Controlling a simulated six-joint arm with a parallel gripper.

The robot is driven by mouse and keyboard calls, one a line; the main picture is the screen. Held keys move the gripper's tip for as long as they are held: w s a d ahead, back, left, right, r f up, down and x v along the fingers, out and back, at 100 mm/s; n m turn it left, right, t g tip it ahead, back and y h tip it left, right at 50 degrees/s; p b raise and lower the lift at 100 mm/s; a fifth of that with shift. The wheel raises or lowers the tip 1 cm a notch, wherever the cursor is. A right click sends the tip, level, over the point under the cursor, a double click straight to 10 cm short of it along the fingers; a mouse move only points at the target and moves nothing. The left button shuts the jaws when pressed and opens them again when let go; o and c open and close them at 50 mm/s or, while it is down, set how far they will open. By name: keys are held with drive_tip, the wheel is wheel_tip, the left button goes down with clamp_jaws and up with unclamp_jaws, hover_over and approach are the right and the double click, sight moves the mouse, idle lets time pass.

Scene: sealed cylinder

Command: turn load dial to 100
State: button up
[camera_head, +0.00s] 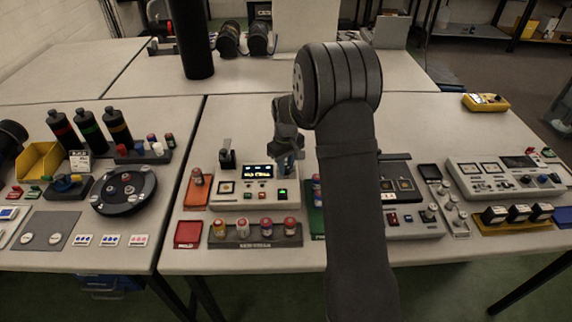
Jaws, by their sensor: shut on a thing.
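My gripper (288,150) points down at the right part of a white instrument box (233,199) in the middle of the near table. It is shut on a small blue-grey thing (287,166), mostly hidden by the fingers; I cannot tell if this is the load dial. The box has a lit dark display (256,171), a small meter (226,187), a green lit button (282,194) and small red buttons. No dial reading for 100 is legible. My arm hides the area just right of the box.
A rack of several capped vials (255,234) stands in front of the box. A red pad (187,235) and an orange stand (197,190) are to its left. A long panel with meters and knobs (507,177) is at right. Three dark bottles (90,131) stand at left.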

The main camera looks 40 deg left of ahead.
sight(286, 167)
drive_tip(key=shift+r+m, duration=0.1)
drive_tip(key=shift+m, duration=0.4)
drive_tip(key=o, duration=1)
wheel_tip(286, 167, up, 17)
drive_tip(key=shift+r, duration=0.15)
idle(0.5)
wheel_tip(286, 167, down, 18)
drive_tip(key=shift+r, duration=0.25)
drive_tip(key=shift+r, duration=0.15)
idle(0.4)
